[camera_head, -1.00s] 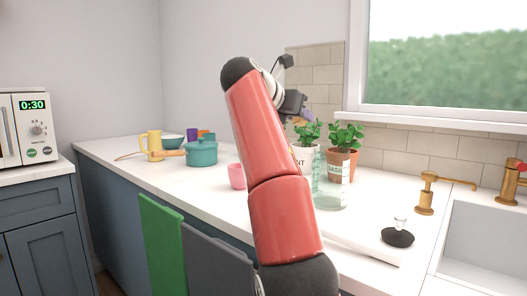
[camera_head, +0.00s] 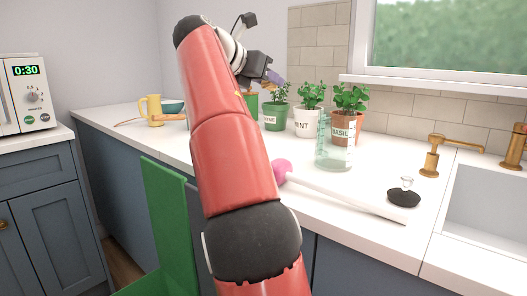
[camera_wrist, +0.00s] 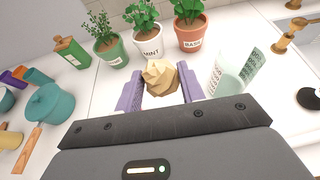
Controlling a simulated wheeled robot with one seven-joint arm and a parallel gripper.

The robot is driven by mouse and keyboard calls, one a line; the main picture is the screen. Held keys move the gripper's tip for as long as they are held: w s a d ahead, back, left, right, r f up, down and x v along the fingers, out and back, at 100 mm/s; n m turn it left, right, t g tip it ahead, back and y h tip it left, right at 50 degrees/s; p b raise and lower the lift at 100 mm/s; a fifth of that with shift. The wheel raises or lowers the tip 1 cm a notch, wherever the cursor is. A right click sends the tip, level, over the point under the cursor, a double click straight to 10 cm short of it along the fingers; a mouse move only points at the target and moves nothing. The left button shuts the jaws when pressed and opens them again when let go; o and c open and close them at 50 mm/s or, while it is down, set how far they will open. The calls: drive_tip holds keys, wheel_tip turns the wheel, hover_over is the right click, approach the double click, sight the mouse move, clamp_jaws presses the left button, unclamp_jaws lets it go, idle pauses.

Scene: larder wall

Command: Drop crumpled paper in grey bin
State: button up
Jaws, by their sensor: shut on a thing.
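The crumpled paper (camera_wrist: 161,76) is a tan, faceted ball between the purple fingers of my gripper (camera_wrist: 160,92) in the wrist view. My gripper is shut on it, above the white counter in front of the potted herbs. In the head view, my gripper (camera_head: 274,78) is at upper centre, beyond my raised red arm; the paper cannot be made out there. No grey bin is recognisable now; my arm covers the area right of the green panel (camera_head: 166,215) by the counter front.
Mint (camera_head: 309,121), basil (camera_head: 351,101) and thyme-like (camera_head: 275,115) pots stand at the back. A teal pot (camera_wrist: 50,105) is left.

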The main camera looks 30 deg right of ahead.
wheel_tip(320, 180, down, 17)
drive_tip(key=b, duration=0.9)
drive_tip(key=shift+r, duration=0.2)
drive_tip(key=shift+f, duration=0.1)
drive_tip(key=o, duration=0.5)
drive_tip(key=shift+f, duration=0.1)
drive_tip(key=o, duration=0.4)
drive_tip(key=shift+o, duration=0.2)
drive_tip(key=shift+r, duration=0.25)
drive_tip(key=p+v, duration=0.2)
drive_tip(key=v, duration=1)
